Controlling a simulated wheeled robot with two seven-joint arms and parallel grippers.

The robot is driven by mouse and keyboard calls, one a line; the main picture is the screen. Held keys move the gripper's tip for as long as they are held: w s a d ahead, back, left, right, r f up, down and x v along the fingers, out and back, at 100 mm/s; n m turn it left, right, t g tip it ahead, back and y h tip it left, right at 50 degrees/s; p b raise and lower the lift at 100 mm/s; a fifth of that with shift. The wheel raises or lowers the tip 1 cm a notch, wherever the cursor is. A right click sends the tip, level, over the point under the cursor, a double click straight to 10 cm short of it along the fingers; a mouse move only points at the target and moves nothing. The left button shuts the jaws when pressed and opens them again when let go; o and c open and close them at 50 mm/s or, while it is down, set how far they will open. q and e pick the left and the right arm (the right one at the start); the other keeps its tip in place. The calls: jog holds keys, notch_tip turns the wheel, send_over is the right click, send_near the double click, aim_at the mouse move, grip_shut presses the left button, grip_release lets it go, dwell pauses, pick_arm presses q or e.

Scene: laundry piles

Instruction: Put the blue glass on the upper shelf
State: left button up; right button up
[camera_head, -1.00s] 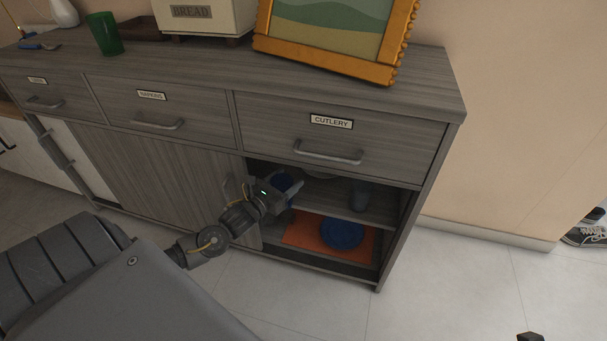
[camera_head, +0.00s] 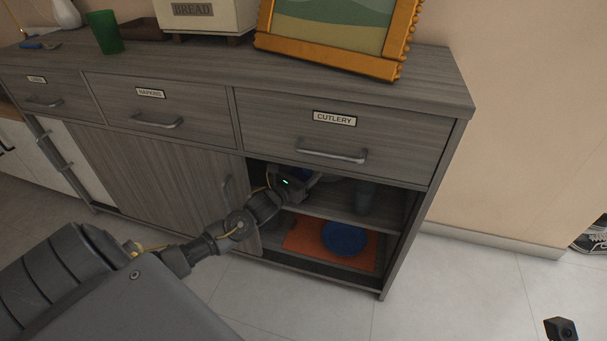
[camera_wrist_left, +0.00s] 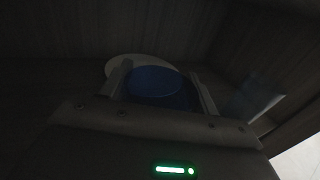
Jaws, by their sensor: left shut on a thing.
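My left gripper (camera_head: 308,180) is inside the open right part of the grey cabinet, over the upper shelf (camera_head: 335,206). It is shut on the blue glass (camera_wrist_left: 155,82), whose round blue top shows between the two fingers in the left wrist view. In the head view only a little of the blue glass (camera_head: 306,173) shows past the gripper. I cannot tell whether its base touches the shelf. A dark piece at the bottom right edge (camera_head: 562,329) seems to be part of my right gripper; its fingers are not clear.
A pale plate (camera_wrist_left: 135,63) lies behind the held glass. Below are a blue plate (camera_head: 344,237) and an orange mat (camera_head: 303,240). The cutlery drawer (camera_head: 290,122) is closed above the opening.

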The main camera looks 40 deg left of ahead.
pick_arm(q)
jog(key=shift+f, duration=0.1)
jog(key=o, duration=1.1)
